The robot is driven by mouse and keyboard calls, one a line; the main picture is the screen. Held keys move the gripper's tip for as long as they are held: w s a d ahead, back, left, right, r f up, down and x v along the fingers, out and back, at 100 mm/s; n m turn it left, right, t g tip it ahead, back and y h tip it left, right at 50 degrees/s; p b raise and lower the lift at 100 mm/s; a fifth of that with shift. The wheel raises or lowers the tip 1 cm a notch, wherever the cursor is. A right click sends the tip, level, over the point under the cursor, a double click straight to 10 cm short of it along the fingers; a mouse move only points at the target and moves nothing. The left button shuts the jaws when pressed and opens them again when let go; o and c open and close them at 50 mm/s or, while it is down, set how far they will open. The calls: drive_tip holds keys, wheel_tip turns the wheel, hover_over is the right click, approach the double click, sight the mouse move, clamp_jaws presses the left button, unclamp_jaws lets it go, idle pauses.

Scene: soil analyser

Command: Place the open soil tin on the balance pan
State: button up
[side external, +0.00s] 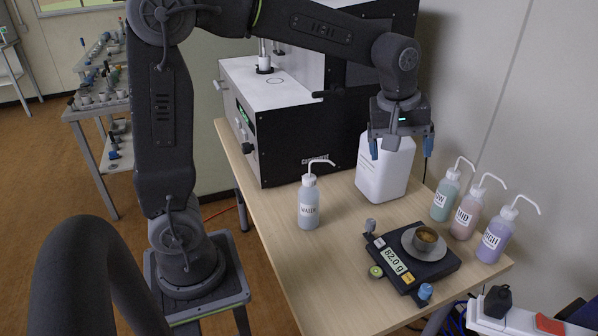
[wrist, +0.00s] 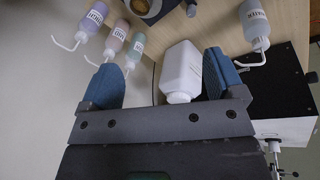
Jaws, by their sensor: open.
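The soil tin (side external: 425,238) is a small open metal tin with brown soil in it. It stands upright on the round pan (side external: 411,247) of the dark balance (side external: 436,269), whose display reads 82.0 g. In the wrist view the balance and tin are partly cut off at the top (wrist: 151,8). My gripper (side external: 401,146) is open and empty. It is above and behind the balance, apart from the tin, in front of the upper part of a white plastic bottle (side external: 384,176). In the wrist view the bottle shows between the blue fingers (wrist: 163,80).
A WATER wash bottle (side external: 309,205) stands left of the balance. Green (side external: 445,196), pink (side external: 467,213) and purple (side external: 494,238) wash bottles with bent spouts stand to its right. A large black and white analyser (side external: 300,120) stands at the back. The table's front left is clear.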

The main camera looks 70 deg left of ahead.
drive_tip(key=s+m+t, duration=0.2)
drive_tip(key=s+m, duration=0.9)
drive_tip(key=s, duration=0.9)
drive_tip(key=shift+f+t, duration=0.3)
drive_tip(key=shift+t, duration=0.1)
